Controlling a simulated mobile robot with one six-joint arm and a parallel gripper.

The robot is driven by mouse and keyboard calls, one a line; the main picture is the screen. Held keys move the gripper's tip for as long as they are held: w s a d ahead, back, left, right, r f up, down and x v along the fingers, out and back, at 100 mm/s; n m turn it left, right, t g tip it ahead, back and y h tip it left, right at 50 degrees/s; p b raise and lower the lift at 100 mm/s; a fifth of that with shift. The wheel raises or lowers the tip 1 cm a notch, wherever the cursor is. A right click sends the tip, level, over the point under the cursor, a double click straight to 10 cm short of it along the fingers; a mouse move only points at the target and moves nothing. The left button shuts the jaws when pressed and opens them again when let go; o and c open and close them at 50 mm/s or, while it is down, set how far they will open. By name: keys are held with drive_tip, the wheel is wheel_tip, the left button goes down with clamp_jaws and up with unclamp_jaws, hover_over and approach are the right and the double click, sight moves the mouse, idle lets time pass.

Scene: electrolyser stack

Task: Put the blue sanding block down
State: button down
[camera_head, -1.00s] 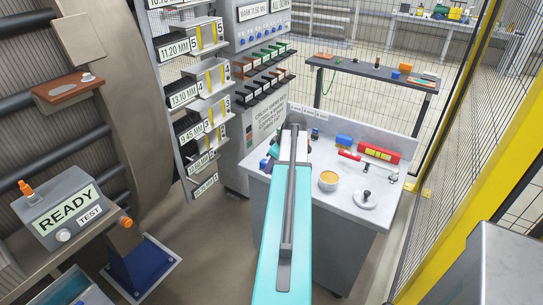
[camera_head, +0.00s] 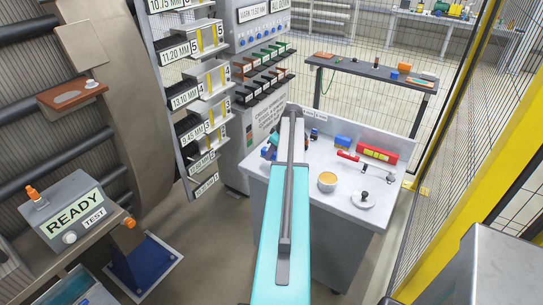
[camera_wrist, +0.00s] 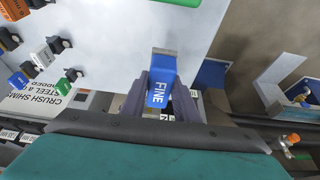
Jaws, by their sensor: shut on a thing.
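The blue sanding block (camera_wrist: 158,92), marked FINE and with a grey end, is in my gripper (camera_wrist: 161,84) in the wrist view. The dark fingers are shut on its two sides. In the head view my teal arm covers the gripper and the held block. What lies directly under the block is hard to tell.
A light grey workbench (camera_head: 325,215) stands ahead, with a yellow-filled tub (camera_head: 327,181), a round lidded thing (camera_head: 364,199), a red case (camera_head: 378,153) and another blue item (camera_head: 343,141) on it. Labelled shelves (camera_head: 205,90) stand left. A mesh fence (camera_head: 455,130) stands right.

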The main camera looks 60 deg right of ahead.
drive_tip(key=shift+w+d+f, duration=0.1)
drive_tip(key=shift+w+d, duration=0.4)
drive_tip(key=shift+d, duration=0.3)
drive_tip(key=shift+f+p, duration=1.05)
drive_tip(key=shift+f, duration=0.7)
drive_tip(key=shift+f, duration=0.15)
drive_tip(key=c, duration=1.4)
unclamp_jaws()
drive_tip(key=shift+r, duration=0.25)
drive_tip(key=shift+b+v, duration=1.6)
drive_tip(key=shift+v, duration=4.35)
